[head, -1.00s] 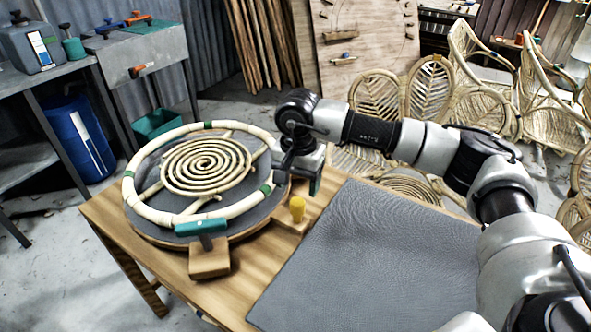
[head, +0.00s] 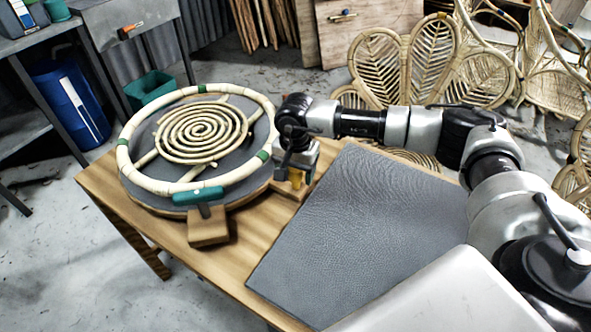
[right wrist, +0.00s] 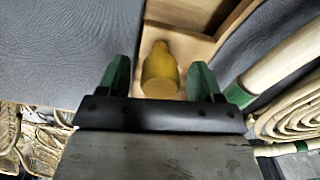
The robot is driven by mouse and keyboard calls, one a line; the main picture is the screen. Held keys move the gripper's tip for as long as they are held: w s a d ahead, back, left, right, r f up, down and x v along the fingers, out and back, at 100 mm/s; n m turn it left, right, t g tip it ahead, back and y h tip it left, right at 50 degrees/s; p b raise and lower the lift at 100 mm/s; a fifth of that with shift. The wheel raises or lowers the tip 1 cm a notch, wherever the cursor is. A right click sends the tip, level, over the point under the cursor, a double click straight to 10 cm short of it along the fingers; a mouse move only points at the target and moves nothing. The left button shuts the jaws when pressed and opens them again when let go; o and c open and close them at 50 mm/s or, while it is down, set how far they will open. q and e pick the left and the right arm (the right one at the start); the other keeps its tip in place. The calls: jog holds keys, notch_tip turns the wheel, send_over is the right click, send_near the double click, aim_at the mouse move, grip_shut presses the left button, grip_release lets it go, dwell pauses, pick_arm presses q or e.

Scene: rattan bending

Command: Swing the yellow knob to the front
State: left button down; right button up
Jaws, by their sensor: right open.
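The yellow knob (head: 296,179) stands on a wooden block (head: 290,191) at the right edge of the round rattan form. My right gripper (head: 296,174) is over the knob and partly hides it in the head view. In the right wrist view the knob (right wrist: 160,70) stands between the two green fingertips of the open gripper (right wrist: 160,82), with a visible gap on each side. My left gripper is not in view.
A rattan hoop (head: 130,175) with a spiral lies on the round form. A teal handle (head: 198,196) on a wooden block is at its front. A dark grey mat (head: 370,230) covers the table's right part. Rattan chairs (head: 455,60) stand behind.

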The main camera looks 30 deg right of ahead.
jog(key=shift+f, duration=0.15)
jog(key=shift+c, duration=0.6)
grip_shut()
jog(key=shift+a, duration=0.1)
